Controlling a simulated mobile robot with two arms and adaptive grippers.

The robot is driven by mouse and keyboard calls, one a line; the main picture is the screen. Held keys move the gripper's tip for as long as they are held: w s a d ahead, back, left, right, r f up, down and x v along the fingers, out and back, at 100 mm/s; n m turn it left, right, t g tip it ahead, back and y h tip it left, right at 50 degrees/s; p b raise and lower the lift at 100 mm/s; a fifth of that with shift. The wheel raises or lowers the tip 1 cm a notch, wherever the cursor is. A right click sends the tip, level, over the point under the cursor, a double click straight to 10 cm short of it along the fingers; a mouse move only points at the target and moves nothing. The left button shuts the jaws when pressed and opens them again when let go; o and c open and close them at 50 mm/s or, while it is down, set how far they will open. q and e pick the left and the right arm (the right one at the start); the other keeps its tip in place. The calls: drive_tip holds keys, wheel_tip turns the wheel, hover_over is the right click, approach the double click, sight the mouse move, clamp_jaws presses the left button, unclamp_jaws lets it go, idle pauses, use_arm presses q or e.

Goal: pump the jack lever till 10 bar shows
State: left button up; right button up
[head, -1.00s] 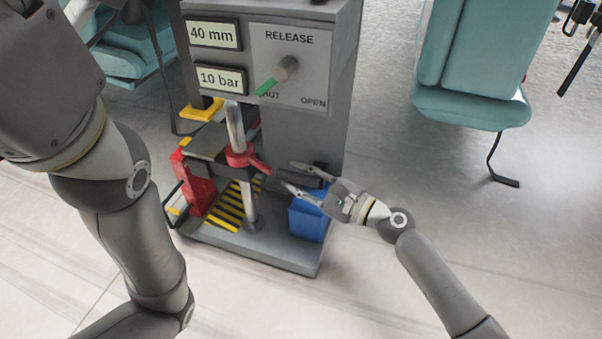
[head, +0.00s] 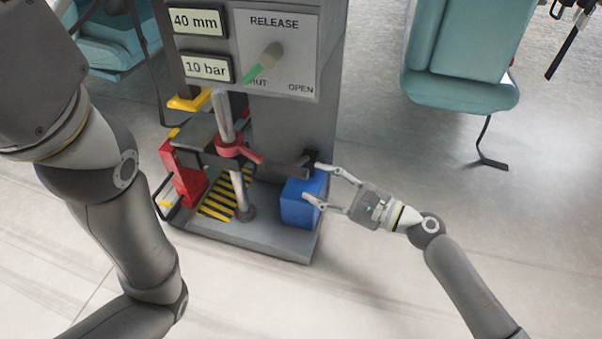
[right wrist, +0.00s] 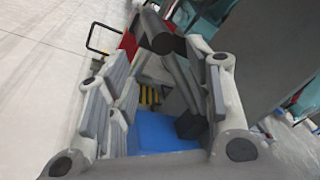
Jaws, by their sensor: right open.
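The jack's lower display (head: 206,67) reads 10 bar, and the upper display (head: 198,22) reads 40 mm. The release knob (head: 271,55) has its green tip toward SHUT. The dark jack lever (head: 288,171) sticks out to the right above a blue box (head: 300,205); its round end (right wrist: 166,43) also shows in the right wrist view. My right gripper (head: 312,182) is open and empty, just right of the lever's end, apart from it. The fingers spread to both sides in the right wrist view. My left arm fills the left side; its gripper is out of view.
A red block (head: 182,175) and a black-and-yellow striped plate (head: 222,197) are on the jack's base, with a red collar (head: 232,147) on the steel post. Teal seats stand at the back left and right (head: 465,50).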

drive_tip(key=shift+v, duration=2)
idle(0.3)
